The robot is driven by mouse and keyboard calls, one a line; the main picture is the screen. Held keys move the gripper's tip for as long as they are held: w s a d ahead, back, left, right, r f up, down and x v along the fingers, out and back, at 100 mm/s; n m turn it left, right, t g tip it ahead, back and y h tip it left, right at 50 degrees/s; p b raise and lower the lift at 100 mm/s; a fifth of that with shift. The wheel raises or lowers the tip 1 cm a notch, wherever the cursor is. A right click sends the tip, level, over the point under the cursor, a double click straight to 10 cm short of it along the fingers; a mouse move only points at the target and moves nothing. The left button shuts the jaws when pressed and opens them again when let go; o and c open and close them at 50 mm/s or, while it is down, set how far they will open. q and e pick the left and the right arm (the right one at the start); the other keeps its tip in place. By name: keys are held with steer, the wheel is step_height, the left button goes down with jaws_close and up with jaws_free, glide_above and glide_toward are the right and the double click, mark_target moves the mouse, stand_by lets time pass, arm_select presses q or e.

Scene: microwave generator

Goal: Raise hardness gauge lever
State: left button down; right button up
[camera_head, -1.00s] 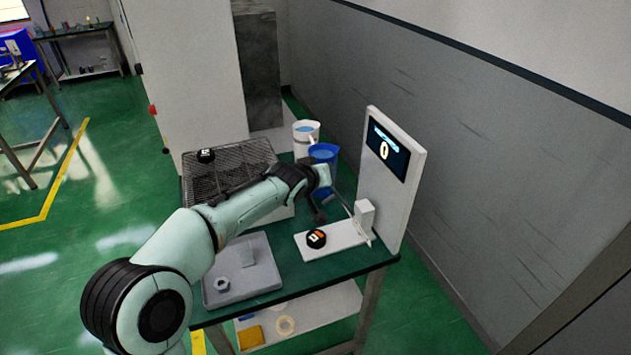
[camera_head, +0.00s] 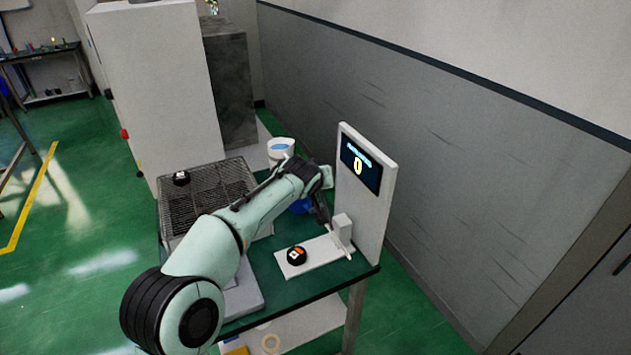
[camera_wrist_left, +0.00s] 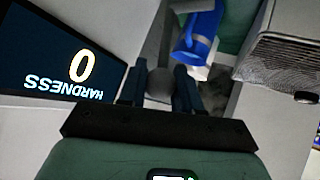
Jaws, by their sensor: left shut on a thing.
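The hardness gauge (camera_head: 372,215) is a white upright panel with a dark screen reading 0; the screen also shows upside down in the left wrist view (camera_wrist_left: 62,62). Its thin lever (camera_head: 345,246) slants up beside a white block on the gauge's base (camera_head: 310,257). My left gripper (camera_head: 324,214) is at the lever's upper end, just left of the panel. In the left wrist view its two dark fingers are shut on a round grey knob (camera_wrist_left: 160,83), which appears to be the lever's end. The arm hides part of this contact. My right gripper is not in view.
A black round piece with an orange and white top (camera_head: 297,256) sits on the gauge base. A wire rack (camera_head: 205,197) stands left, behind my arm. A white container (camera_head: 280,150) and a partly hidden blue jug (camera_wrist_left: 200,32) stand behind the gripper.

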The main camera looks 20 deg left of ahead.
arm_select(q)
steer(key=shift+w+d, duration=0.1)
steer(key=shift+d, duration=0.1)
steer(key=c, duration=0.8)
jaws_free()
steer(key=shift+w, duration=0.1)
steer(key=shift+s+r, duration=0.25)
steer(key=shift+s, duration=0.1)
steer(key=shift+b+v, duration=1.35)
steer(key=shift+v, duration=4.95)
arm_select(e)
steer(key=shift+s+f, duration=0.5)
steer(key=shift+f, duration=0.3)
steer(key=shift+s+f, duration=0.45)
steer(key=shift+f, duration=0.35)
